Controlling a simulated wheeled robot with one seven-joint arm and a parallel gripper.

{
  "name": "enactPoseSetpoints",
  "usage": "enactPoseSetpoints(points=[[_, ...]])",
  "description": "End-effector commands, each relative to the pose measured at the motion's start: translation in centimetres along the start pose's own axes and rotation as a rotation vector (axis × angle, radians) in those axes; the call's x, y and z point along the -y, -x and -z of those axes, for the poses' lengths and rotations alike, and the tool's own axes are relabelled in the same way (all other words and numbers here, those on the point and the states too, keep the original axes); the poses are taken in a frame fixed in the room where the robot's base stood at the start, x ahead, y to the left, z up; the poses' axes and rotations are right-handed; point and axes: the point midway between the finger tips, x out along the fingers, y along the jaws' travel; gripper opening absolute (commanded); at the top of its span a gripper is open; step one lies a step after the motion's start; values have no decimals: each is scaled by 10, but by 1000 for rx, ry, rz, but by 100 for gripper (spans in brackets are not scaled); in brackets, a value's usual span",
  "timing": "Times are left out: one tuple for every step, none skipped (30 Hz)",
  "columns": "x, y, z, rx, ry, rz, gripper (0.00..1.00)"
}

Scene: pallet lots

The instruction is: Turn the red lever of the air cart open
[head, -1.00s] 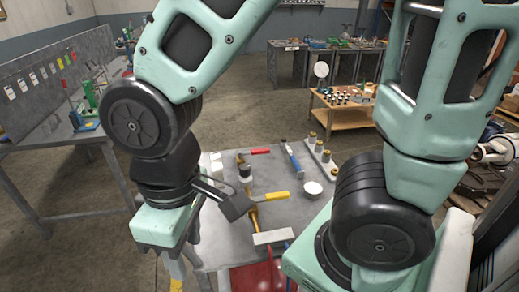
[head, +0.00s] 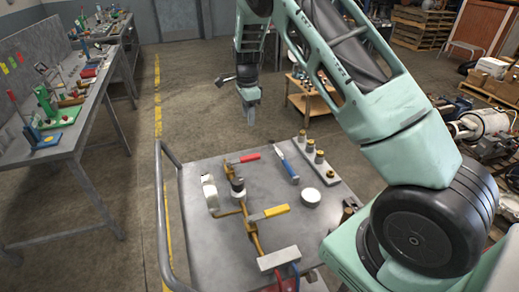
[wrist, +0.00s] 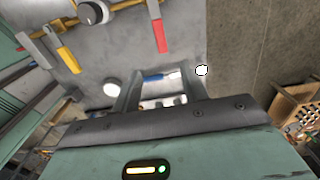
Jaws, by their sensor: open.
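The air cart (head: 325,225) stands in front of me with a flat grey top. Its red lever (head: 243,158) lies near the far edge, on a brass pipe with a round black-and-white fitting (head: 238,188). A yellow lever (head: 270,212) sits nearer on the pipework. My gripper (head: 250,112) hangs beyond the cart's far edge, apart from the red lever. In the wrist view the red lever (wrist: 159,36) shows above my gripper (wrist: 162,88), the yellow lever (wrist: 68,58) to its left. The fingers are apart with nothing held between them.
A blue-handled tool (head: 286,164), a white round tin (head: 310,196) and a strip with brass fittings (head: 318,163) lie on the cart top. A white gauge-like disc (head: 209,194) stands left. A grey rail (head: 163,215) bounds the cart's left side. A workbench (head: 75,135) stands further left.

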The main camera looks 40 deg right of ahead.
Motion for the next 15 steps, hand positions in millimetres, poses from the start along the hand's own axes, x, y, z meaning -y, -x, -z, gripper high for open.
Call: enactPoseSetpoints(points=[[1, -3, 1, -2, -7, -1, 44], [1, -5, 1, -2, -9, -2, 44], [1, -8, 1, -3, -9, -2, 44], [1, -11, 1, -3, -9, -2, 44], [1, -15, 1, -3, -8, -2, 44], [0, -22, 1, -3, -8, -5, 44], [0, -27, 1, -3, -8, -4, 44], [0, -33, 1, -3, -8, -5, 44], [0, -41, 2, -3, -7, -5, 44], [0, -47, 2, -2, -7, -4, 44], [0, -53, 2, -3, -7, -6, 44], [0, -61, 2, -2, -6, -4, 44], [0, -68, 1, -2, -6, -6, 44], [0, -74, 1, -2, -6, -4, 44], [-1, -82, 1, -2, -6, -5, 44]])
